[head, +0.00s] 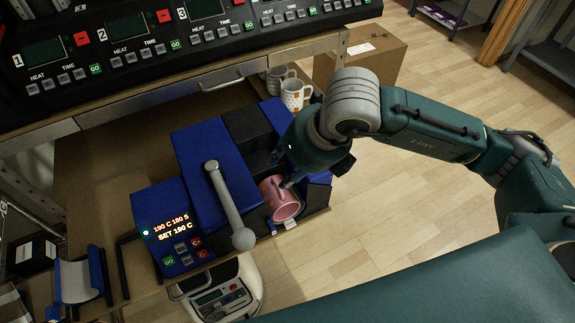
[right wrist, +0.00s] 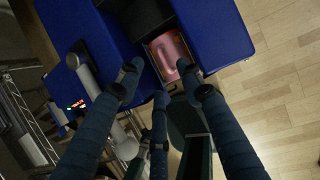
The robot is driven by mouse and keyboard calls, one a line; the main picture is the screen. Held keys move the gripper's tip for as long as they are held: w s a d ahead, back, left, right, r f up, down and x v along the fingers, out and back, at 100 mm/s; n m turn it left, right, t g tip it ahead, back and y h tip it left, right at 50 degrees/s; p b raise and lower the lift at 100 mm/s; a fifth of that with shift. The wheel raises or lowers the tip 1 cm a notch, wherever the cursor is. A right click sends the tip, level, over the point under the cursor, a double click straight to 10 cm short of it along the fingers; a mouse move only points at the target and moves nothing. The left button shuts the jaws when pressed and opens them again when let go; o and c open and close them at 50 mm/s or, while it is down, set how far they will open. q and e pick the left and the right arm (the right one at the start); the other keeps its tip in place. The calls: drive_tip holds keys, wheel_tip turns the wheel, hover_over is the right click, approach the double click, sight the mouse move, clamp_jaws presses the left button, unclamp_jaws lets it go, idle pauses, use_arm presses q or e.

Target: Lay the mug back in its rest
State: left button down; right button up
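A pink mug (head: 283,200) lies on its side at the front right end of the blue press (head: 190,155), open end toward the viewer. It also shows in the right wrist view (right wrist: 172,55) between blue blocks. My right gripper (head: 287,180) is above the mug, its fingers partly hidden by its own body. In the right wrist view its fingers are spread, with the mug beyond the fingertips; contact is unclear. A blue cradle with a pale curved surface (head: 75,282) stands empty at the lower left; whether it is the mug's rest is unclear. My left gripper is not in view.
The press's grey lever (head: 225,195) slopes beside the mug. Its control box (head: 168,228) reads 190 C, 180 S. Two patterned mugs (head: 290,88) stand behind the press. A control panel (head: 150,40) spans the back. A cardboard box (head: 372,55) stands at back right.

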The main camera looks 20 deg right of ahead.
sight(274, 182)
drive_tip(key=b+x, duration=0.3)
drive_tip(key=x, duration=0.6)
drive_tip(key=shift+a+b, duration=0.1)
drive_tip(key=shift+b, duration=0.2)
drive_tip(key=shift+c, duration=0.2)
clamp_jaws()
drive_tip(key=shift+r, duration=0.1)
drive_tip(key=shift+r, duration=0.1)
drive_tip(key=shift+s, duration=0.1)
